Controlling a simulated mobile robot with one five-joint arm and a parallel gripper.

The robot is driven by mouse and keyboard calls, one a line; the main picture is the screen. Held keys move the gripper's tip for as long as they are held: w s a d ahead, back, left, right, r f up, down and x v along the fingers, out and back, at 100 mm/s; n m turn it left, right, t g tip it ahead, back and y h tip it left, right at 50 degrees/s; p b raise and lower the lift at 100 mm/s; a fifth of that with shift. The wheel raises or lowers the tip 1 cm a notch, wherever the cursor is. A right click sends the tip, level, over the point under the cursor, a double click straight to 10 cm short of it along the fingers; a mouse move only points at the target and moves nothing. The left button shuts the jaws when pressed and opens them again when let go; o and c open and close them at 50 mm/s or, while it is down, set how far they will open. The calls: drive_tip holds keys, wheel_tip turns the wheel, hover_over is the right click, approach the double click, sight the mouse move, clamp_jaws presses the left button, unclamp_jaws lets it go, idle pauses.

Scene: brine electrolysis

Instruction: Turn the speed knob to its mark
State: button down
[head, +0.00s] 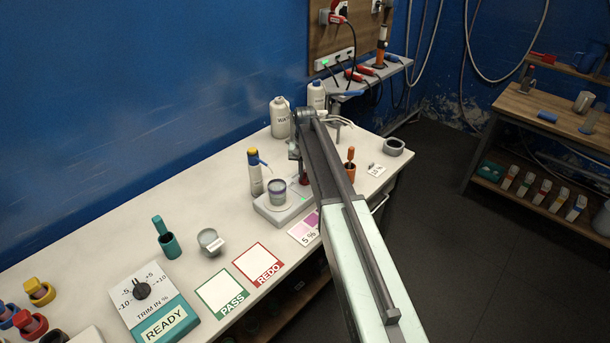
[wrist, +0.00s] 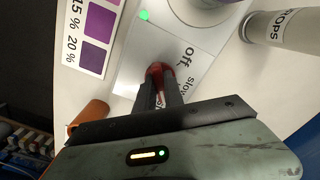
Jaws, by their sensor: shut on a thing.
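The speed knob is dark red and sits on the front of the pale stirrer plate (head: 272,212), close to the printed words "Off" and "Slow". In the wrist view my gripper (wrist: 159,80) is shut on the speed knob (wrist: 157,70), and its dark fingers cover much of it. The knob's pointer and the target mark cannot be made out. In the head view my arm hides most of the knob, and only a bit of dark red (head: 304,180) shows beside it. A green light (wrist: 144,15) glows on the plate.
A grey cup (head: 277,190) stands on the plate, with a yellow-capped bottle (head: 255,172) to its left. The pink colour card (head: 304,228) lies in front. An orange-handled tool in a holder (head: 350,168) stands right of my arm. White bottles (head: 280,117) stand behind.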

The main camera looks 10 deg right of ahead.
sight(305, 174)
drive_tip(key=shift+m, duration=0.7)
drive_tip(key=c, duration=1.4)
unclamp_jaws()
drive_tip(key=shift+c, duration=0.2)
wheel_tip(305, 174, up, 8)
drive_tip(key=p, duration=0.8)
drive_tip(key=shift+f, duration=0.1)
